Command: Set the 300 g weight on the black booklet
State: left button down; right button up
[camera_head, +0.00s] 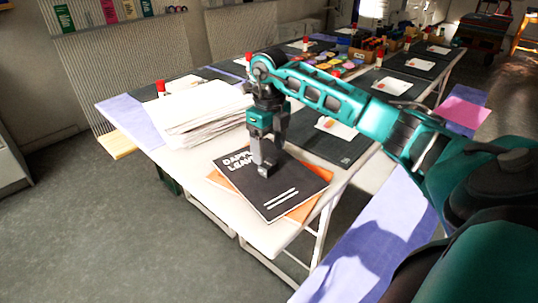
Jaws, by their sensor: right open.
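The black booklet (284,190) with white lettering lies on the near table, overlapping an orange booklet (306,209) under it. My right gripper (266,165) points down over the booklet's upper middle, its grey fingers hiding part of the title. The gripper is open. I cannot make out the 300 g weight apart from the grey finger parts; whether it stands at the fingertips is unclear. My left gripper is not in view.
A tall stack of white paper (200,112) stands left of the booklet. A dark mat (322,143) with a white card lies behind it on the right. Red-capped glue sticks and more mats line the table further back. The table's front corner (268,238) is bare.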

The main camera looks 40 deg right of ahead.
aim_at(269, 163)
notch_tip(269, 163, up, 7)
jog(key=p, duration=0.1)
jog(key=a+f+n+y, duration=0.1)
jog(key=a+f+y, duration=0.25)
jog(key=a, duration=0.65)
jog(key=a+f+n+y, duration=0.1)
jog(key=a+f+y, duration=0.3)
jog(key=a, duration=0.7)
jog(key=s+a+r+m+t+y, duration=0.2)
jog(key=a+m+t+y, duration=0.1)
jog(key=a+y, duration=0.25)
jog(key=s+a+r+m+t+y, duration=0.1)
jog(key=a+r+m+t+y, duration=0.25)
jog(key=a+y, duration=0.2)
jog(key=s+d+f+m+t+h, duration=0.1)
jog(key=d+f+m+t+h, duration=0.35)
jog(key=m, duration=0.75)
jog(key=s+d+f+m+t+h, duration=0.1)
jog(key=f+m+t+h, duration=0.55)
jog(key=m, duration=0.55)
jog(key=s+d+f+m+g+h, duration=0.1)
jog(key=s+f+m+g+h, duration=0.3)
jog(key=s+f, duration=0.6)
jog(key=f+m+g, duration=0.1)
jog(key=m+g, duration=0.1)
jog(key=shift+g+h, duration=0.35)
